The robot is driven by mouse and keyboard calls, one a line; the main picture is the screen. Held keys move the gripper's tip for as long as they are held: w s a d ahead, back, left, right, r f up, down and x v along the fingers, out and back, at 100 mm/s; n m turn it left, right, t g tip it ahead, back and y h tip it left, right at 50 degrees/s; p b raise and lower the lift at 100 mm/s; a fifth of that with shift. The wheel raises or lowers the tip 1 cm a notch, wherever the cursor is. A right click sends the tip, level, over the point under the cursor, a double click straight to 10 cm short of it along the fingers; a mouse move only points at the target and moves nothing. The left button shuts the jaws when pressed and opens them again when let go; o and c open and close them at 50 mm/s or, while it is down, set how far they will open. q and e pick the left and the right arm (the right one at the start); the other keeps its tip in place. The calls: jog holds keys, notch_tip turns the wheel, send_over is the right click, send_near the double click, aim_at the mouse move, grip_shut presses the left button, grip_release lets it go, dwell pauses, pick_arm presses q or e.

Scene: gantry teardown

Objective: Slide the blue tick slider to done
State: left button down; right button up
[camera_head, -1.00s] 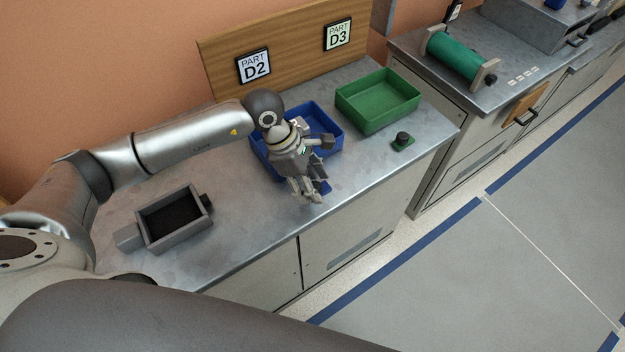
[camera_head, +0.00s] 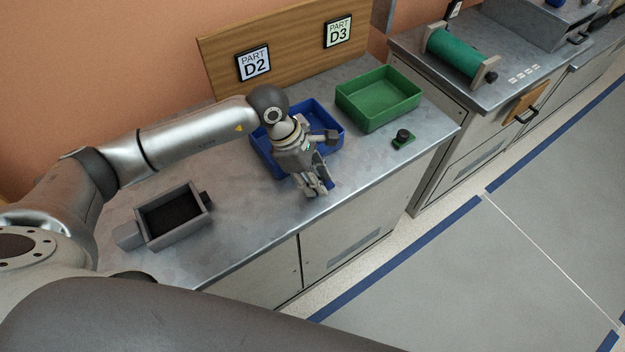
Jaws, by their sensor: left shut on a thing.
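My left gripper (camera_head: 316,191) points down at the counter in front of the blue bin (camera_head: 262,157). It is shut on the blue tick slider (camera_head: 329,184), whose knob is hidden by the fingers. Only a small blue piece of the slider shows beside the fingertips. My right gripper is not in view.
A green bin (camera_head: 378,122) stands to the right, with a green slider with a black knob (camera_head: 403,137) in front of it. A grey box (camera_head: 172,240) sits on the counter (camera_head: 250,228) at the left. A board with D2 and D3 signs stands behind.

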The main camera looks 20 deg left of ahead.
pick_arm(q)
jog(key=w+d+b, duration=0.2)
jog(key=w, duration=0.1)
jog(key=shift+w+d+f, duration=0.1)
jog(key=shift+w+d, duration=0.05)
jog(key=shift+d, duration=0.1)
jog(key=shift+r, duration=0.2)
jog(key=c, duration=1.1)
grip_release()
jog(key=shift+w+d+f, duration=0.1)
jog(key=shift+d, duration=0.05)
jog(key=shift+c, duration=0.2)
jog(key=v, duration=1.2)
